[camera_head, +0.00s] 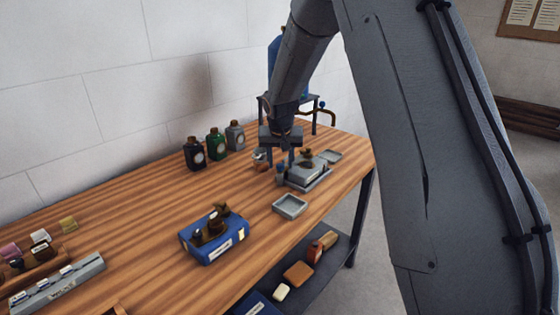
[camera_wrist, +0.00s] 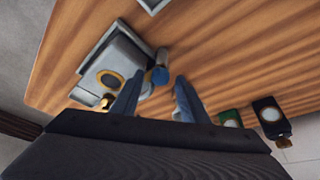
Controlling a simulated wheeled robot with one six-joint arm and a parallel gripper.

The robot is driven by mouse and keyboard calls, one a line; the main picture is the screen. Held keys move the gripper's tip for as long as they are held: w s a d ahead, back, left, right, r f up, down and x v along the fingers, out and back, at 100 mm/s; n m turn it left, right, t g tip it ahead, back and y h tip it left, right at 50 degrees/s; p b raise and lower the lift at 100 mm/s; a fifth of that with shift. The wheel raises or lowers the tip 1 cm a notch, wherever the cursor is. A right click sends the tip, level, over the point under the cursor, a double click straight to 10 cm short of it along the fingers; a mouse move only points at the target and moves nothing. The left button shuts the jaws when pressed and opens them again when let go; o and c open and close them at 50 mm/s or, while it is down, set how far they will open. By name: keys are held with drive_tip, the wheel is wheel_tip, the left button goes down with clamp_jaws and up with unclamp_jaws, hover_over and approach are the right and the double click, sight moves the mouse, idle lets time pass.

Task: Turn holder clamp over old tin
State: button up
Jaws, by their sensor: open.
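My gripper (camera_head: 281,157) is open, pointing down over the far right part of the wooden bench. In the wrist view its two fingers (camera_wrist: 158,84) are apart, with nothing clearly held between them. A grey holder (camera_head: 307,170) with a dark, knob-like part on top stands on a flat base just right of the fingers. The holder also shows in the wrist view (camera_wrist: 128,52), left of the fingers, with a dark round pad ringed in yellow. I cannot tell which part is the clamp or which is the old tin.
Dark, green and grey bottles (camera_head: 214,145) stand along the wall side. A blue box (camera_head: 214,240) with a brown fixture and an empty grey tray (camera_head: 290,206) are nearer. A lower shelf (camera_head: 318,275) holds small blocks.

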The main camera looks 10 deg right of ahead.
drive_tip(key=shift+w+f, duration=0.1)
drive_tip(key=shift+f, duration=0.1)
clamp_jaws()
drive_tip(key=shift+n+p, duration=0.5)
unclamp_jaws()
drive_tip(key=shift+d, duration=0.1)
drive_tip(key=shift+r, duration=0.1)
